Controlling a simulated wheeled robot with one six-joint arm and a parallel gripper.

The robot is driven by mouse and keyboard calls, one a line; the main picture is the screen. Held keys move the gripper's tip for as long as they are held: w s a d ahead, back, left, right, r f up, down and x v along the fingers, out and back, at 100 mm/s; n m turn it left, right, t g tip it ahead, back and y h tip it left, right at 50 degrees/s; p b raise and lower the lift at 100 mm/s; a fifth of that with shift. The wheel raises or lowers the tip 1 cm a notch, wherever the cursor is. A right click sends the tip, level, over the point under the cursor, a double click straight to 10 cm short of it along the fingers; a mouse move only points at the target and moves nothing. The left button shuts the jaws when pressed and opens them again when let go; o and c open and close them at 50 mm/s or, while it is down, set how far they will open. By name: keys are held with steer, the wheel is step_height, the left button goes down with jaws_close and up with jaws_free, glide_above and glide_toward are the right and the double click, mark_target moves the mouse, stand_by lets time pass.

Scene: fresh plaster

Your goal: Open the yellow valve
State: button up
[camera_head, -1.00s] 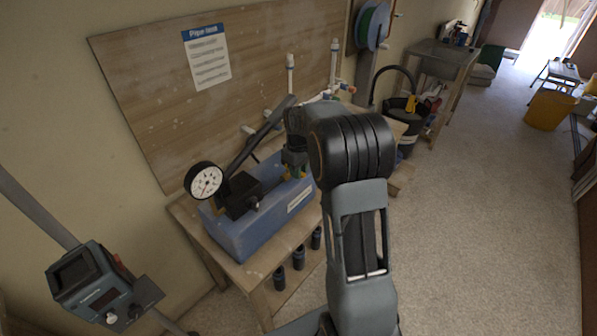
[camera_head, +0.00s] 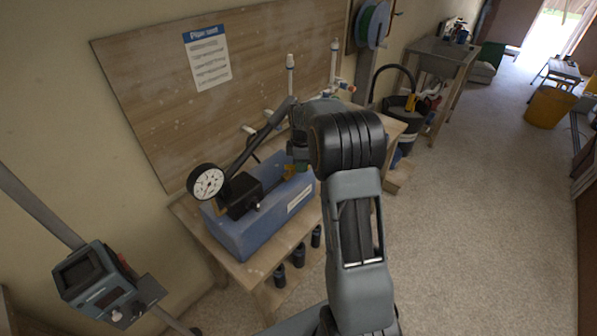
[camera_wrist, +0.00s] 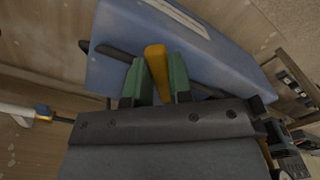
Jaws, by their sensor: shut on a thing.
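The yellow valve (camera_wrist: 157,66) shows in the wrist view as a yellow handle between the two green fingers of my gripper (camera_wrist: 157,82). The fingers are shut on it from both sides, and its rounded end sticks out past the fingertips. In the head view my gripper (camera_head: 297,158) reaches down over the blue pump box (camera_head: 236,232), and a small yellow-orange part of the valve (camera_head: 290,172) shows beside the fingers. My arm hides much of the area behind the valve. The blue box also shows in the wrist view (camera_wrist: 112,60).
A pressure gauge (camera_head: 207,182) and a long dark pump lever (camera_head: 262,138) stand at the box's left. White pipes (camera_head: 290,75) rise from the bench behind my gripper. The wooden bench (camera_head: 262,270) holds the box. Open carpet (camera_head: 470,200) lies at the right.

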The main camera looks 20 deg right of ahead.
steer(key=n, duration=0.1)
steer(key=w+n+p, duration=0.1)
steer(key=n, duration=0.1)
steer(key=shift+w+d+r, duration=0.1)
steer(key=shift+w, duration=0.05)
steer(key=n, duration=0.1)
steer(key=w+n, duration=0.1)
steer(key=n, duration=0.1)
steer(key=n+p, duration=0.1)
steer(key=shift+w+n, duration=0.25)
steer(key=shift+n, duration=0.05)
